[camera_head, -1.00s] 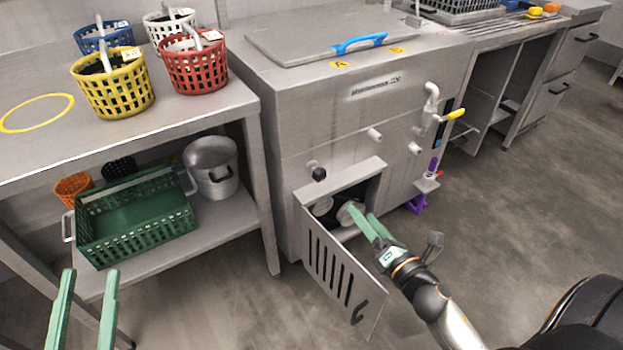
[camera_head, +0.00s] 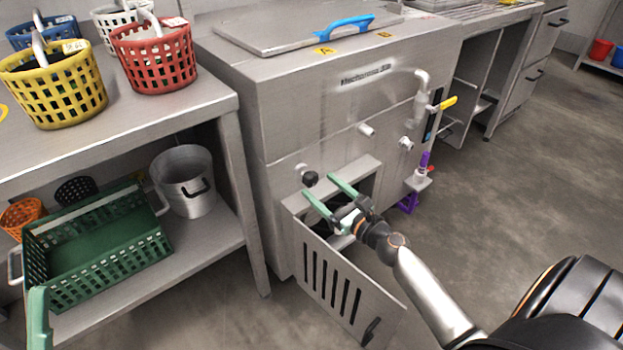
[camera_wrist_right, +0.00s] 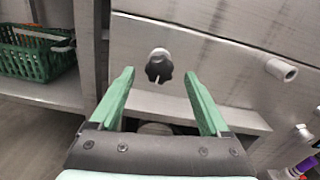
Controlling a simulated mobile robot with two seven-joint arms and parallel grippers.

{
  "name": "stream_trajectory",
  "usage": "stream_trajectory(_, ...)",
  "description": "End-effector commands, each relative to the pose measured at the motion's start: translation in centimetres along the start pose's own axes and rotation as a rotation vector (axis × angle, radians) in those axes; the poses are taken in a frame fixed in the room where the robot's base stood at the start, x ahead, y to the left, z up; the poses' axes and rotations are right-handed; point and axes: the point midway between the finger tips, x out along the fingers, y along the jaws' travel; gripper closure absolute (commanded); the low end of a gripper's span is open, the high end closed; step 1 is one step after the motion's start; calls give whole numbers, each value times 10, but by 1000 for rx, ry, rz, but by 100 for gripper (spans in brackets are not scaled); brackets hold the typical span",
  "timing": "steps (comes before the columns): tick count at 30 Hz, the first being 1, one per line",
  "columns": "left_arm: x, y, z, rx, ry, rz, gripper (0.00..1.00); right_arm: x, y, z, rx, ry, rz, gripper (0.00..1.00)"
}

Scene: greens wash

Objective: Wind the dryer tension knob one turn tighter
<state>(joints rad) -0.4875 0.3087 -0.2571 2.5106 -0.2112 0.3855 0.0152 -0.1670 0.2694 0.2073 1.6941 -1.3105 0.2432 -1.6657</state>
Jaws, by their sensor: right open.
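A black lobed knob (camera_head: 310,178) sits on the front of the steel machine (camera_head: 330,110), above the left part of an open hatch. It also shows in the right wrist view (camera_wrist_right: 159,68), with a pale mark on its lower lobe. No label on it can be read. My right gripper (camera_head: 317,184) is open and empty in front of it. In the right wrist view the fingers (camera_wrist_right: 159,76) point toward the knob, one on each side in the picture, apart from it. One green finger of my left gripper (camera_head: 38,318) shows at the lower left; its jaw opening cannot be seen.
The slotted hatch door (camera_head: 345,280) hangs open below my right gripper. A pipe stub (camera_head: 367,130) and a yellow-handled valve (camera_head: 447,103) stick out to the right. A table with baskets, a green crate (camera_head: 100,240) and a pot (camera_head: 185,180) stands left. Floor at right is clear.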

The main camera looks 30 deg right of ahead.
Motion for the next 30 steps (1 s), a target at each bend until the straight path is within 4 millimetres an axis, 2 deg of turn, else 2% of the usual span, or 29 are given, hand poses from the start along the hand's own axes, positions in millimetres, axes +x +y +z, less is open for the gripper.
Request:
stream_trajectory(3, 0, 0, 0, 0, -1, 0, 50, 20, 0, 1, -1, -2, 0, 20)
stream_trajectory(9, -1, 0, 1, 1, -1, 0, 50, 39, 0, 0, 0, 0, 0, 20)
stream_trajectory(21, -1, 1, 2, 2, -2, 1, 50, 44, 0, 0, 1, 1, 0, 21)
stream_trajectory(30, -1, 1, 2, 2, -3, 0, 50, 44, 0, 0, 2, 1, 0, 55)
